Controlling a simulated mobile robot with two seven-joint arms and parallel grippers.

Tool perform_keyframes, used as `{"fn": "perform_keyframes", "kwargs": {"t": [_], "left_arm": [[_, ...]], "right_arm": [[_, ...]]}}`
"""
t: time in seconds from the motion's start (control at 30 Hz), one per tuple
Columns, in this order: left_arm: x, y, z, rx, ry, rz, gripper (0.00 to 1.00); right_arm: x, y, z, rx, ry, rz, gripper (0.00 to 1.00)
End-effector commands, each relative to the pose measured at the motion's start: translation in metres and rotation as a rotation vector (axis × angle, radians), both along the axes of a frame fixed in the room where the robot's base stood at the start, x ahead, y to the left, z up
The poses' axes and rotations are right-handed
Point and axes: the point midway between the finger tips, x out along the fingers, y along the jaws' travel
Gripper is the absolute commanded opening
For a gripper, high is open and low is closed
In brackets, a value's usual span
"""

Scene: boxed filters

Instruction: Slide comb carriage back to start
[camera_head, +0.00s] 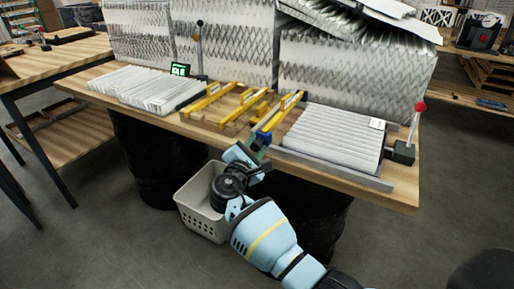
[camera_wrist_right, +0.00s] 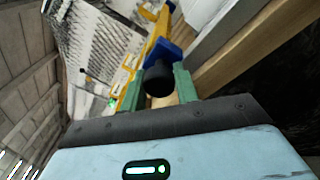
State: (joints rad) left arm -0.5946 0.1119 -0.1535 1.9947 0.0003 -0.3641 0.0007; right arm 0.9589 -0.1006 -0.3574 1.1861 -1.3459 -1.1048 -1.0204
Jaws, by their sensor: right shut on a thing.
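The comb carriage (camera_head: 278,112) shows as yellow bars at the middle of the wooden bench, between two pleated filter packs. A blue block (camera_head: 263,137) sits at the near end of its right bar; this block also shows in the wrist view (camera_wrist_right: 165,50). A black round knob (camera_wrist_right: 158,80) sticks out from the blue block. My right gripper (camera_head: 260,153) is at the bench's front edge. Its green fingers (camera_wrist_right: 158,88) are shut on the black knob, one on each side. My left gripper is not in view.
A pleated pack (camera_head: 335,138) lies right of the carriage, another (camera_head: 148,88) lies left. A red-tipped lever (camera_head: 419,108) stands at the right end, a black-tipped one (camera_head: 199,38) behind. A grey basket (camera_head: 203,210) is on the floor below my right gripper.

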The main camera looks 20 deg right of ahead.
Motion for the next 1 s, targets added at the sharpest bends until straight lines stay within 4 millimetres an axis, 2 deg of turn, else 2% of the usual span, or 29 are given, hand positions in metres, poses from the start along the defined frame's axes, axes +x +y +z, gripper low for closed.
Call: {"fn": "perform_keyframes", "kwargs": {"t": [0.47,0.5,0.63,1.0], "left_arm": [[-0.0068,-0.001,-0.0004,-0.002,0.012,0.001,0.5],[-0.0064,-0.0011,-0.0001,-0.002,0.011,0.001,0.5],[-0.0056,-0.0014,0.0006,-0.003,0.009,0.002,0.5],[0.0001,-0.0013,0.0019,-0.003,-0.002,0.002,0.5]], "right_arm": [[0.0024,0.0032,0.0017,0.0,-0.003,0.008,0.0],[0.0024,0.0034,0.0017,0.0,-0.003,0.008,0.33],[0.0023,0.0031,0.0015,0.001,-0.002,0.007,0.5],[-0.0014,0.0046,-0.0002,0.001,-0.001,0.003,0.52]]}}
